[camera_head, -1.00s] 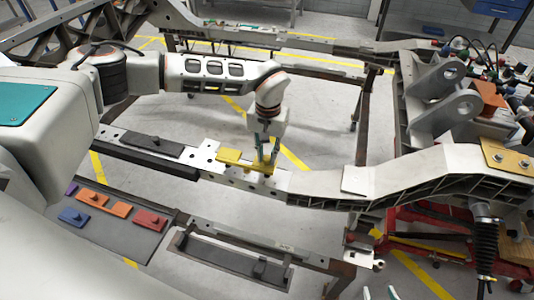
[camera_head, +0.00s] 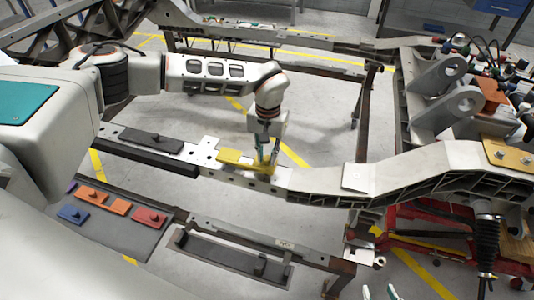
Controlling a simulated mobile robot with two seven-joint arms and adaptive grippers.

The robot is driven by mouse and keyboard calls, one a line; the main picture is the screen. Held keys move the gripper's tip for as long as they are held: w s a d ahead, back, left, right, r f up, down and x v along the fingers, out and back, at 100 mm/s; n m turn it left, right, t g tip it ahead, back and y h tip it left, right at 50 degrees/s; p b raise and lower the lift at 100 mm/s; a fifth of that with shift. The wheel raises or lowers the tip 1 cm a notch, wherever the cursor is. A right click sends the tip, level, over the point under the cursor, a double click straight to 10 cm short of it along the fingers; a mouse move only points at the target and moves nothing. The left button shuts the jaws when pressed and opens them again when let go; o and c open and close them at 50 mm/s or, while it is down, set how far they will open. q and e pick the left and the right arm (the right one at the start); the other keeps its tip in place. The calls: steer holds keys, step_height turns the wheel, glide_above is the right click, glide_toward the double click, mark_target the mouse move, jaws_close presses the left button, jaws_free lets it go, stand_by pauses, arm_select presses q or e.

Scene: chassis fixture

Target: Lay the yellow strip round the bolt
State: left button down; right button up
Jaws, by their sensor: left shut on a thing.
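The yellow strip (camera_head: 233,158) lies flat on or just above the light metal chassis rail (camera_head: 210,150), near its middle. My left gripper (camera_head: 264,162) points down at the strip's right end and is shut on it. The bolt cannot be made out; the fingers and strip cover that part of the rail. My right gripper (camera_head: 379,293) shows only as fingertips at the bottom edge, apart from each other, with nothing between them.
A dark plate (camera_head: 150,141) lies on the rail to the left. A grey tray (camera_head: 120,232) holds several blue, orange and red pieces. A dark tray (camera_head: 230,258) lies in front. A raised bracket (camera_head: 445,105) stands at the right.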

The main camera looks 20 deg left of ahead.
arm_select(q)
steer(key=shift+f+b, duration=0.55)
steer(key=shift+f, duration=0.8)
arm_select(e)
steer(key=shift+s+f, duration=0.1)
steer(key=shift+f, duration=0.5)
arm_select(q)
steer(key=c, duration=1.8)
jaws_free()
steer(key=shift+o, duration=0.2)
steer(key=shift+r, duration=0.1)
